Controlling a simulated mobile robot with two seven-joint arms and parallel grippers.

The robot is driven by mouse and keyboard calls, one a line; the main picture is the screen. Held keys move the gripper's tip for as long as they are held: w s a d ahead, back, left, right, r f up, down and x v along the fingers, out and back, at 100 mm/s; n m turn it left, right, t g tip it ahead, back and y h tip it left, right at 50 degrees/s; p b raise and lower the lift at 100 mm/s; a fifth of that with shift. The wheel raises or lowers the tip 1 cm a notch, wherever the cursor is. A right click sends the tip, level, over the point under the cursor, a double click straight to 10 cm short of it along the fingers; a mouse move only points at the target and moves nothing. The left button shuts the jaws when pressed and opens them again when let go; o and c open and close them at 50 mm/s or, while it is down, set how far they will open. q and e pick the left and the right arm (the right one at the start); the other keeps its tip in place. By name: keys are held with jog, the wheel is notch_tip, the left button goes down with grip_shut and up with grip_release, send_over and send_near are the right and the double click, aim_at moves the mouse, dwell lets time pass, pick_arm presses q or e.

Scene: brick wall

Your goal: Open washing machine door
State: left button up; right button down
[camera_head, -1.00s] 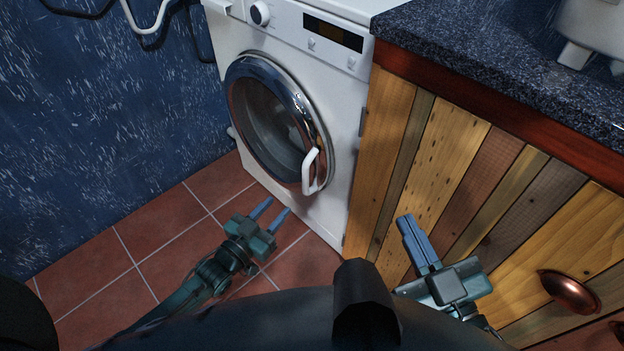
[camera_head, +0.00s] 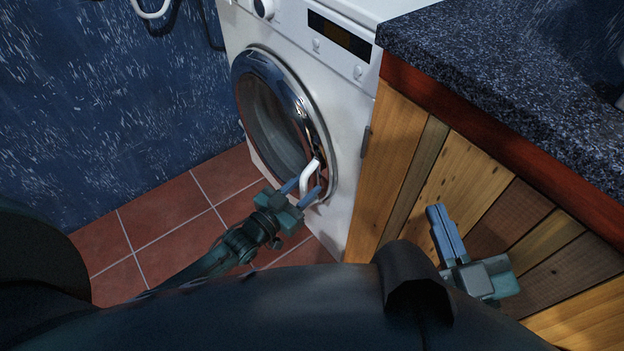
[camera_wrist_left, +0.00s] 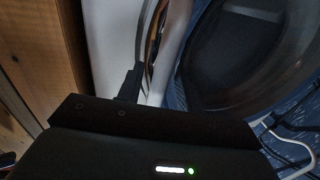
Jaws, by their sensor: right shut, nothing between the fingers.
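The white washing machine (camera_head: 345,150) stands against the blue wall with its round chrome-rimmed door (camera_head: 277,118) closed. A white handle (camera_head: 309,176) sits at the door's lower right edge. My left gripper (camera_head: 304,191) is open, its two blue fingers on either side of the handle; I cannot tell whether they touch it. In the left wrist view the door rim (camera_wrist_left: 157,45) and dark door glass (camera_wrist_left: 255,45) are close, and the handle is not clearly seen. My right gripper (camera_head: 434,208) is shut and empty in front of the wooden cabinet.
A wooden plank cabinet (camera_head: 400,165) with a dark speckled countertop (camera_head: 500,70) stands right beside the machine on the right. The red tiled floor (camera_head: 165,215) is free to the left. The blue wall (camera_head: 90,120) bounds the left side.

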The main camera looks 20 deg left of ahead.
pick_arm(q)
jog(key=shift+c, duration=0.6)
grip_shut()
